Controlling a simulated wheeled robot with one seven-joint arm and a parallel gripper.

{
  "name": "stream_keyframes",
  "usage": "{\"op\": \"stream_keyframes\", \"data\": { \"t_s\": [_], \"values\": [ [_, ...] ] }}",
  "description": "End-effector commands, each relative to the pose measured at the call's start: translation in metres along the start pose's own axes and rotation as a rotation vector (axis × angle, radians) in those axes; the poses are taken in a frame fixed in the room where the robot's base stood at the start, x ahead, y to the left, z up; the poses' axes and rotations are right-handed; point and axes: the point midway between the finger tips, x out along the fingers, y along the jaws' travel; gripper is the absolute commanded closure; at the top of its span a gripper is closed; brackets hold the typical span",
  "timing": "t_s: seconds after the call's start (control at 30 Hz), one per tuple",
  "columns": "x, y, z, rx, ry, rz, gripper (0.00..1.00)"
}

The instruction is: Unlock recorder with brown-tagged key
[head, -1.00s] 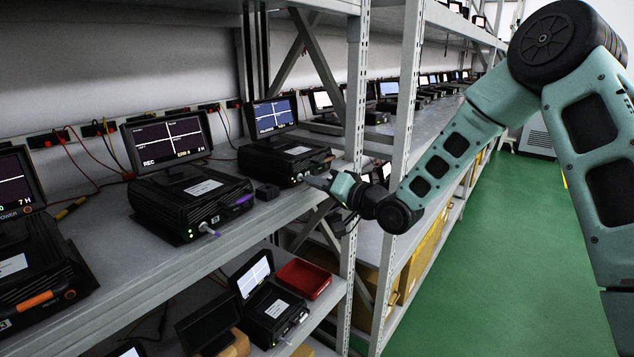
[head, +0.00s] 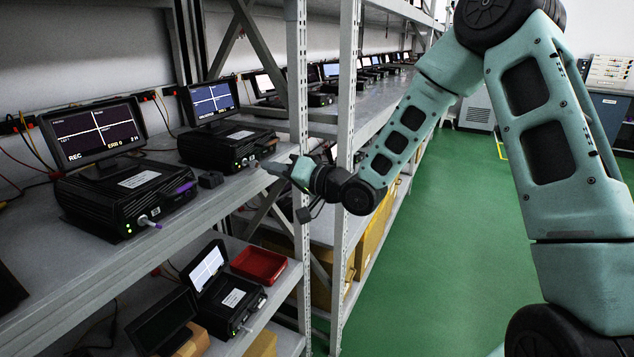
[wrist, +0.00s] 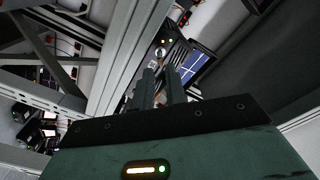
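A black recorder (head: 225,146) with a blue-lit screen stands on the upper shelf, near the rack post. In the head view, my gripper (head: 272,168) is at the front right of this recorder, close to its front face. The wrist view shows my two fingers (wrist: 160,88) side by side with a narrow gap, pointing at a recorder front (wrist: 176,54) with a round silvery part (wrist: 160,53). I cannot tell whether anything is between the fingers. No brown tag can be made out. A nearer recorder (head: 125,195) has a purple-tagged key (head: 150,221) at its front.
A rack post (head: 299,130) stands right beside my gripper. A small black block (head: 210,180) sits on the shelf edge. The lower shelf holds another recorder (head: 228,303) and a red tray (head: 259,265). The green floor (head: 440,260) is clear to the right.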

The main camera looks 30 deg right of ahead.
Motion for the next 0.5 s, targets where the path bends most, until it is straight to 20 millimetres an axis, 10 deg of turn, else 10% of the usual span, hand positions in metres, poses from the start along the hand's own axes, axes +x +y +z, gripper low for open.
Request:
{"op": "stream_keyframes", "data": {
  "t_s": [0.5],
  "values": [
    [-0.115, 0.001, 0.0, 0.0, 0.002, 0.003, 0.86]
  ]
}}
